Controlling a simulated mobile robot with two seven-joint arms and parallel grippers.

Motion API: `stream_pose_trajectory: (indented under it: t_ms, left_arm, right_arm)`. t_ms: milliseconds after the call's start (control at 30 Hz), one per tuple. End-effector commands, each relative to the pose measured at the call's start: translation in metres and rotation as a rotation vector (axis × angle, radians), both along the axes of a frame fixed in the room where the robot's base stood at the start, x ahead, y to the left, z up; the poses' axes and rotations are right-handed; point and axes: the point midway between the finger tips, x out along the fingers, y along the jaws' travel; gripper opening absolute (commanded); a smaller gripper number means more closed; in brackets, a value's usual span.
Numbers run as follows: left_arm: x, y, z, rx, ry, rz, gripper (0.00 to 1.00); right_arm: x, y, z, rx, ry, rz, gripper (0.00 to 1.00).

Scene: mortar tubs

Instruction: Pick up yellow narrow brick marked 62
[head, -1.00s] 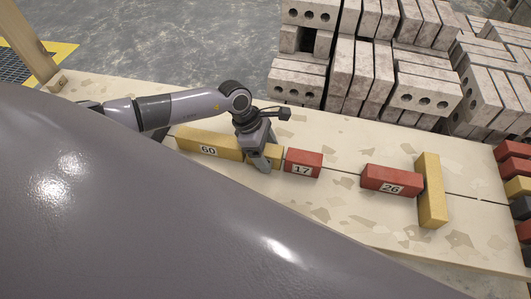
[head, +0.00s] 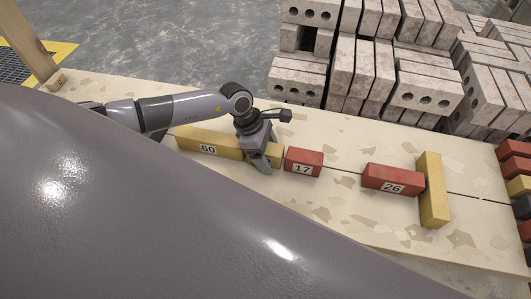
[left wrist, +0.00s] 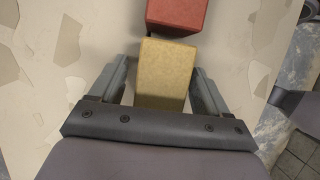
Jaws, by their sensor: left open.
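No number 62 is readable in either view. A yellow brick (head: 276,151) shows at my left gripper (head: 262,162) in the head view, beside a yellow brick marked 60 (head: 205,145). The gripper hides where one ends and the other begins. In the left wrist view, the yellow brick (left wrist: 166,65) lies between the two open fingers of my left gripper (left wrist: 162,85), with a gap at its left side; at the right the gap is small. Another yellow brick (head: 433,190) lies crosswise at the right, with no number visible. My right gripper is out of view.
A red brick marked 17 (head: 304,160) lies just beyond the yellow brick's end; it also shows in the left wrist view (left wrist: 178,14). A red brick marked 26 (head: 392,177) lies farther right, against the crosswise yellow one. Grey block stacks (head: 365,75) stand behind the board (head: 340,215).

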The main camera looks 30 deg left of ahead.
Motion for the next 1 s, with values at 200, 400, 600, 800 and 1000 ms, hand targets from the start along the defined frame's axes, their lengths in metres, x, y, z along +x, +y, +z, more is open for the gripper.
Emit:
stream_pose_trajectory:
  t_ms: [200,400,600,800,1000]
  left_arm:
    - [0.0,0.0,0.0,0.0,0.0,0.0,0.6]
    - [0.001,0.0,0.001,-0.001,-0.003,0.0,0.04]
    - [0.001,0.0,0.002,-0.001,-0.003,0.0,0.04]
    - [0.001,0.0,0.007,-0.002,-0.003,0.0,0.04]
    - [0.002,0.0,0.035,-0.002,-0.008,-0.001,0.04]
  right_arm:
    - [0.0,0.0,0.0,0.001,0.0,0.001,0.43]
    - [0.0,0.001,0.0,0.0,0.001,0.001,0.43]
    - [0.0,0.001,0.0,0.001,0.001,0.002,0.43]
    - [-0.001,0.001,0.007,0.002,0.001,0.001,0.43]
    - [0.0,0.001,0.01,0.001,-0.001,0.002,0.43]
